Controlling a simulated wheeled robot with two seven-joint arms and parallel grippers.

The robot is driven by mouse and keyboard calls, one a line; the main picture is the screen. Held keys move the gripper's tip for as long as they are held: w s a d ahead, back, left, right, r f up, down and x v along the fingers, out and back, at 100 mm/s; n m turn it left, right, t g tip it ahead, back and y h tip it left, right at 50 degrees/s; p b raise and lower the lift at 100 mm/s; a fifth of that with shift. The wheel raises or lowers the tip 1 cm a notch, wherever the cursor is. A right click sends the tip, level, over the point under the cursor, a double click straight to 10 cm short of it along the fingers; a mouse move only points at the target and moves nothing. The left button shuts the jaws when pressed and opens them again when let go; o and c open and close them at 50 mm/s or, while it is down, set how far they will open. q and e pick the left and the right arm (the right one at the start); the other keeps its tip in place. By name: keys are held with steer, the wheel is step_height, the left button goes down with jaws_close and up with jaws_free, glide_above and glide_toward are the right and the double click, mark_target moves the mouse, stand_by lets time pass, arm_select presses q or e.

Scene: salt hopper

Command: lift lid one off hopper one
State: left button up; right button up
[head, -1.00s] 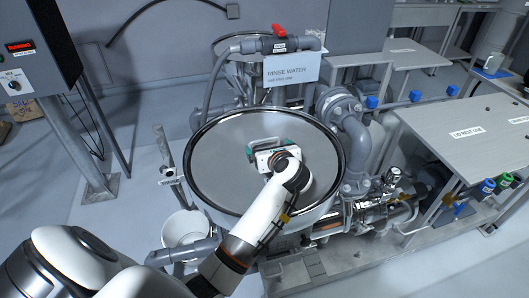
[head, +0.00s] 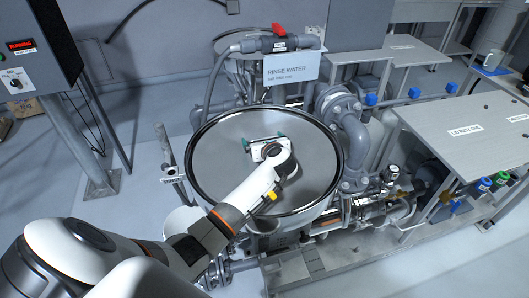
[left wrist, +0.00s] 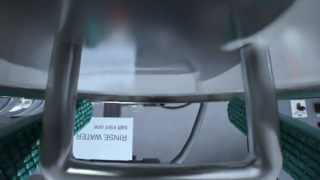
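Lid one (head: 220,175) is a round grey metal disc with a dark rim, lying flat on hopper one (head: 318,212). My left gripper (head: 264,141) is over the middle of the lid, its green finger pads spread apart. In the left wrist view, the lid's metal bar handle (left wrist: 165,171) crosses the picture close to the camera. The green pads of the left gripper (left wrist: 162,115) stand wide apart at either side, near the handle's legs. I cannot tell whether they touch it. In the head view the gripper mostly hides the handle. My right gripper is not in view.
A rinse water sign (head: 291,69) and a pipe with a red valve handle (head: 279,30) stand behind the hopper. A grey table labelled as a lid rest (head: 465,130) is at the right, its top clear. Pipes and a pump (head: 370,195) lie between. A control box (head: 35,45) is at the left.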

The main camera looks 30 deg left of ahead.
arm_select(q)
steer(key=c, duration=1.2)
steer(key=shift+w+r, duration=0.1)
steer(key=shift+r, duration=0.05)
steer(key=shift+c, duration=0.3)
